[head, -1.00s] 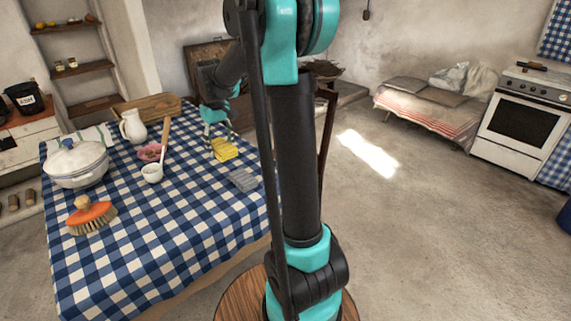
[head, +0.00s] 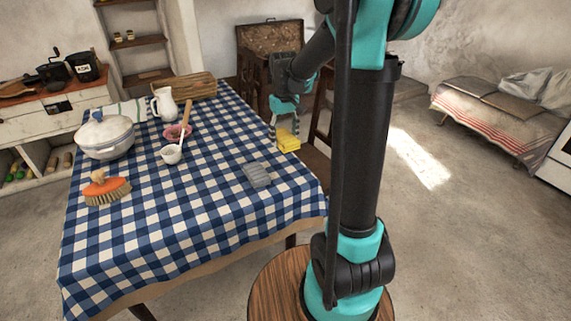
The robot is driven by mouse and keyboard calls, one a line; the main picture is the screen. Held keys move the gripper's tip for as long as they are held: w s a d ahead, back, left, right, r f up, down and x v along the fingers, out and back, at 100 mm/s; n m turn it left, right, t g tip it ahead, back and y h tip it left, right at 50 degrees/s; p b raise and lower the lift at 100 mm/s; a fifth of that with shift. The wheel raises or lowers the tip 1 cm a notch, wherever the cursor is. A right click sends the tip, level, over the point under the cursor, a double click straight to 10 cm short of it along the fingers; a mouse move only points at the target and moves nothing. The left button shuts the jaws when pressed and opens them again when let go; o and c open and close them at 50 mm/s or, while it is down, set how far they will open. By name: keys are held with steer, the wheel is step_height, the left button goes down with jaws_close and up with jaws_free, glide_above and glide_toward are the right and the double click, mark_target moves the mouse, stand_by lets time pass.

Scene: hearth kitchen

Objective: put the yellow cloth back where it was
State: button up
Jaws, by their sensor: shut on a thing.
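My gripper (head: 284,131) points down at the right edge of the checked table (head: 150,235). It is shut on the yellow cloth (head: 288,142), which shows as a small folded block between and below the fingertips. The cloth appears at the table's right edge, with a dark wooden chair behind it. I cannot tell whether it touches the tabletop or hangs clear of it. A grey-blue folded cloth (head: 256,174) lies on the table, nearer to me and apart from the yellow one.
The table's near part is clear. A round wooden stool (head: 268,288) stands in front.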

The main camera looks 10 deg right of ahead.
mark_target(284, 170)
step_height(284, 170, down, 12)
stand_by(0.5)
steer(key=o, duration=1.2)
steer(key=shift+f, duration=0.1)
